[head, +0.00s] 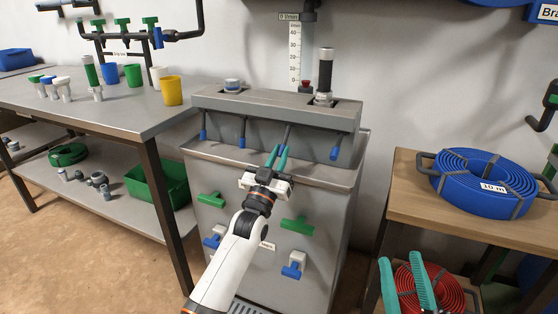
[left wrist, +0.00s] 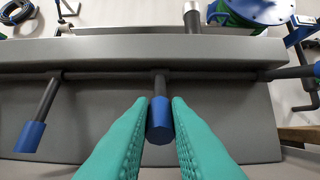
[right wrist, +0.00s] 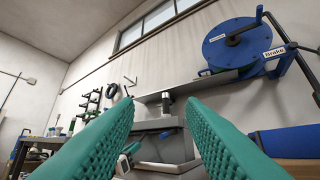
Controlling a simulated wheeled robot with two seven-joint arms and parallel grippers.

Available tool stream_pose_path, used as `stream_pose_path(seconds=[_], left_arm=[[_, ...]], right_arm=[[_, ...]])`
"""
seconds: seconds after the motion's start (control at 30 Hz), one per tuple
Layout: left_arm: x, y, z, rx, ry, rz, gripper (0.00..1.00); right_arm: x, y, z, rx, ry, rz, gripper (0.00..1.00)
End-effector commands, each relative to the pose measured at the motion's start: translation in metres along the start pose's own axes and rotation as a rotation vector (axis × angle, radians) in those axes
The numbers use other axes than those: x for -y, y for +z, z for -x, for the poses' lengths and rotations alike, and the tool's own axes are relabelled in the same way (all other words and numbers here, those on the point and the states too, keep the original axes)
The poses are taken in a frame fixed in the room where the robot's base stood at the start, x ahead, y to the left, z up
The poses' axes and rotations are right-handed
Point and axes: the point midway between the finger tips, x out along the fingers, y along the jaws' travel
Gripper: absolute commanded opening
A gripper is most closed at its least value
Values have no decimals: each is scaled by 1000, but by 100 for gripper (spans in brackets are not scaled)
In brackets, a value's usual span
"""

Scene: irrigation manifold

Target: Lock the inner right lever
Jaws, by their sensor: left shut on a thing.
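The inner right lever is a dark rod with a blue tip (left wrist: 160,121), hanging from the bar under the grey manifold's top ledge (head: 262,103). Its shaft (head: 286,135) shows in the head view just above my left gripper (head: 275,157). My left gripper's teal fingers are closed on the blue tip from both sides; the far end of the tip is partly between them. The inner left lever (head: 242,133) and outer right lever (head: 336,147) hang on either side. My right gripper (head: 408,284) is open and empty, low at the right, away from the manifold.
The outer left lever (head: 203,129) hangs at the far left. Green and blue valve handles sit on the cabinet front below. A workbench (head: 120,108) with cups stands left; a wooden table (head: 465,222) with a blue hose coil (head: 478,172) stands right, near my right gripper.

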Motion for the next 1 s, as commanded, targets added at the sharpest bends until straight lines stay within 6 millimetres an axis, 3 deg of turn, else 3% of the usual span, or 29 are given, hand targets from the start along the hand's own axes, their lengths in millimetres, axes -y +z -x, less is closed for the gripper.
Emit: stream_pose_path(seconds=[0.4,0.43,0.53,0.87,1.0], left_arm=[[0,1,-1,9,0,0,0],[0,1,-1,9,0,0,21],[0,1,-1,8,0,0,37],[0,0,2,6,0,0,38],[0,0,15,4,0,0,38]], right_arm=[[-1,8,0,50,2,-2,36],[-1,8,0,50,2,-2,36],[-1,8,0,50,2,-2,36],[-1,8,0,46,2,-1,36],[1,-5,-1,-43,-2,1,36]])
